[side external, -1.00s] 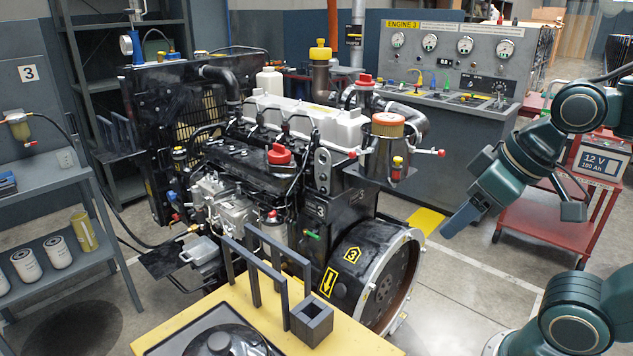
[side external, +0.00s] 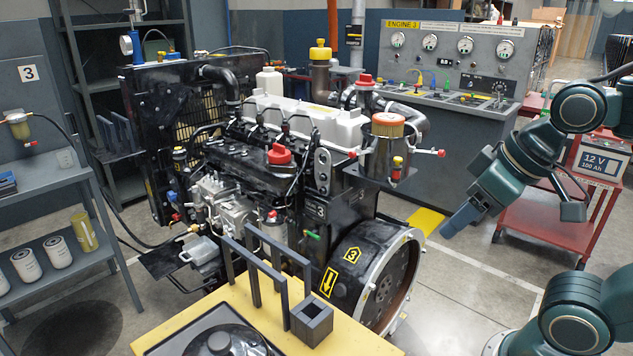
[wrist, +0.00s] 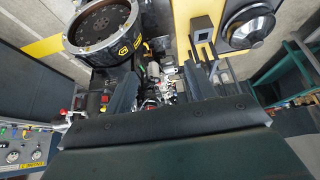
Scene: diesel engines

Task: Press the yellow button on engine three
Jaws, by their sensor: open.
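Engine three (side external: 290,150) is a black diesel engine with a white top cover, and it carries "3" labels. A small yellow-topped fitting with a red part (side external: 397,164) stands below the round brown filter at its right side. I cannot tell for sure whether this is the yellow button. A larger yellow cap (side external: 320,48) tops a pipe at the back. My gripper (side external: 458,219) is right of the engine, apart from it and pointing down-left. In the wrist view its two fingers are apart and empty (wrist: 163,85), with engine parts beyond them.
The flywheel housing (side external: 375,275) faces my side. A yellow bench (side external: 355,335) with grey uprights stands in front. The Engine 3 control panel (side external: 450,60) is behind, and a red cart (side external: 545,215) with a battery is at right. Floor is free between engine and cart.

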